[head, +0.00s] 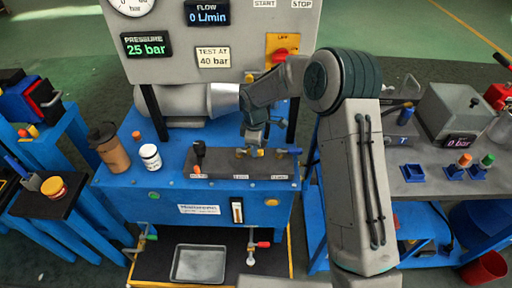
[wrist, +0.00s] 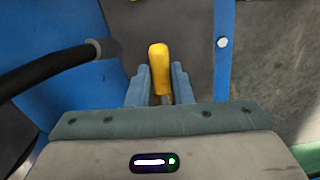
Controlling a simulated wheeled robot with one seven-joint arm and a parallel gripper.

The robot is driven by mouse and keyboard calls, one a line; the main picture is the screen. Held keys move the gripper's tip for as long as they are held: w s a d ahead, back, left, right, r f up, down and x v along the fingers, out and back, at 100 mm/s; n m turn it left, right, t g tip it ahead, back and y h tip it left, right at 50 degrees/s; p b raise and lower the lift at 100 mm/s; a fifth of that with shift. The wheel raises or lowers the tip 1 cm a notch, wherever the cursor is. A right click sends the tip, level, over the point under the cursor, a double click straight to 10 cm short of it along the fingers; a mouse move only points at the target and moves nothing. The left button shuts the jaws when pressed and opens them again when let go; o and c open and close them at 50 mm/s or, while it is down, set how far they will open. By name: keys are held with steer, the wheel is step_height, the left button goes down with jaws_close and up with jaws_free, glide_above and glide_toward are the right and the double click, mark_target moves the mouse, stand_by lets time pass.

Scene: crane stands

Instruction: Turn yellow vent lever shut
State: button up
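The yellow vent lever (wrist: 159,55) stands between the two blue-grey fingers of my gripper (wrist: 160,80) in the wrist view. The fingers lie close against both sides of the lever, and its rounded yellow end reaches past the fingertips. In the head view my gripper (head: 253,142) is low over the dark valve panel (head: 222,166) on the blue bench. Small yellow parts show beside the gripper there. The gripper hides much of the lever in that view.
A black-handled valve (head: 198,152) stands left on the panel, and a blue handle (head: 290,151) lies to the right. A brown bottle (head: 110,150) and white jar (head: 150,157) stand further left. The gauge board (head: 222,45) rises behind. A black hose-like bar (wrist: 50,66) shows in the wrist view.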

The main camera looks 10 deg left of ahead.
steer(key=o, duration=0.3)
step_height(320, 180, up, 12)
stand_by(0.5)
